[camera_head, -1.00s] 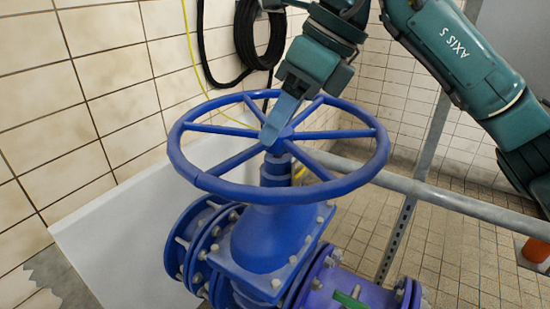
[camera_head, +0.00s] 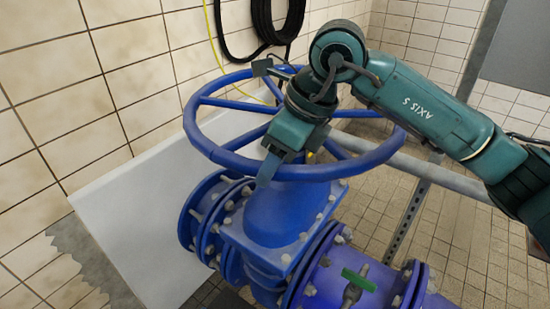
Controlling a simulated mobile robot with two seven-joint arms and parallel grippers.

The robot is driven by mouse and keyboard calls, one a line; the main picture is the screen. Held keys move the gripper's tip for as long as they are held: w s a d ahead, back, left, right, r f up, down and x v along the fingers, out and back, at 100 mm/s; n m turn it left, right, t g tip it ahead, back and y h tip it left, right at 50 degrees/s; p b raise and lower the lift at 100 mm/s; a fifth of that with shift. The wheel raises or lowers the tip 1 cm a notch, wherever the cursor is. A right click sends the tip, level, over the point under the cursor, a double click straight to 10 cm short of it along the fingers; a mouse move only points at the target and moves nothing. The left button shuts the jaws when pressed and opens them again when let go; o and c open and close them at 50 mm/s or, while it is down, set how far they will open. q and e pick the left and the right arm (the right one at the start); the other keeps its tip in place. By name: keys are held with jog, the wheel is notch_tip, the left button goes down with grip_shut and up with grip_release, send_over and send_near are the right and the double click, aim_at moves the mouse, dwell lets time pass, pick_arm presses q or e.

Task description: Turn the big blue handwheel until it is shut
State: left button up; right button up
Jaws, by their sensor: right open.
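The big blue handwheel (camera_head: 217,152) lies roughly level on top of a blue valve body (camera_head: 268,230) in the middle of the head view. My right arm comes in from the right and crosses over the wheel, hiding its hub and several spokes. My right gripper (camera_head: 268,168) is open and points down at the near side of the wheel, in front of the hub. A pale blue finger overlaps the near rim in the picture; I cannot tell whether it touches. My left gripper is not in view.
A blue flanged pipe (camera_head: 330,283) with a small green-handled valve (camera_head: 359,280) runs below. A grey rail (camera_head: 440,173) passes behind the wheel. A tiled wall (camera_head: 60,90) stands close on the left, with a black coiled hose (camera_head: 262,25) and a white panel (camera_head: 150,225).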

jog(key=shift+f, duration=0.1)
jog(key=shift+c, duration=0.4)
grip_shut()
